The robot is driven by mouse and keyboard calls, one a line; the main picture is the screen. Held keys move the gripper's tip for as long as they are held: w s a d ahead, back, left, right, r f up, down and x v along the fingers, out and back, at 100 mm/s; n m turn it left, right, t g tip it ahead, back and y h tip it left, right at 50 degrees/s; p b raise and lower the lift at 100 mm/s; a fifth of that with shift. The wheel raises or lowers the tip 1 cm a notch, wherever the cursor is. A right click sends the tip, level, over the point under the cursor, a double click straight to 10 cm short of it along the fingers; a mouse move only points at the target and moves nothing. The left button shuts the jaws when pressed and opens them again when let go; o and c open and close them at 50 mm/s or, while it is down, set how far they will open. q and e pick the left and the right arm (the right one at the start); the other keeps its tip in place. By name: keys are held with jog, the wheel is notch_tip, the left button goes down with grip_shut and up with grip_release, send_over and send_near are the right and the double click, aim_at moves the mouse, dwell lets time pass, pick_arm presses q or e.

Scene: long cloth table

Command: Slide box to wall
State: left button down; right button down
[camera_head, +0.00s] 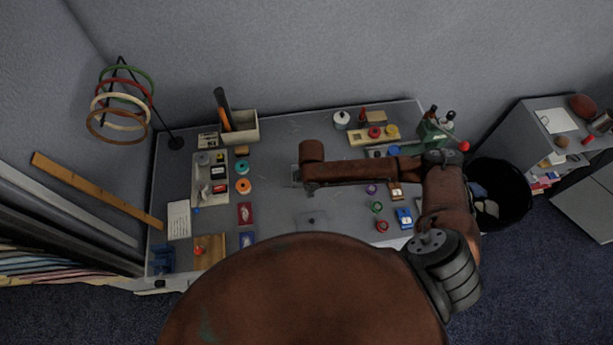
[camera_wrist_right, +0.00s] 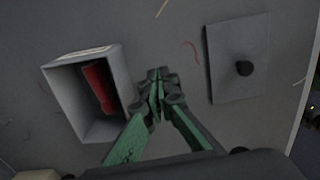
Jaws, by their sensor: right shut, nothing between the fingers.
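A grey open box (camera_wrist_right: 58,88) with a red thing inside lies at the left in the right wrist view. In the head view an edge of what looks like this box (camera_head: 295,173) shows beside my right forearm, which hides the rest. My right gripper (camera_wrist_right: 158,84) is shut and empty, with green fingers, right of the box with a small gap in the picture. In the head view the gripper (camera_head: 310,188) is small and dark under the end of my arm. The grey wall (camera_head: 300,50) rises behind the table. My left gripper is not in view.
A grey plate with a black knob (camera_wrist_right: 244,68) lies right of the gripper. The table (camera_head: 285,140) is bare behind my forearm. A pen box (camera_head: 246,131) and ring stand (camera_head: 174,143) are left; a tray of knobs (camera_head: 362,138) and green machine (camera_head: 434,130) are right.

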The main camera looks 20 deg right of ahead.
jog(key=shift+f, duration=0.75)
jog(key=shift+r, duration=0.15)
jog(key=shift+r+p, duration=0.2)
jog(key=shift+p, duration=0.4)
jog(key=shift+w, duration=0.1)
jog(key=shift+w+d, duration=0.25)
jog(key=shift+w, duration=0.9)
jog(key=shift+w+d, duration=0.25)
jog(key=shift+w, duration=0.9)
jog(key=shift+w+d+b, duration=0.15)
jog(key=shift+w, duration=0.45)
jog(key=shift+w+d+b, duration=0.15)
jog(key=shift+w, duration=0.4)
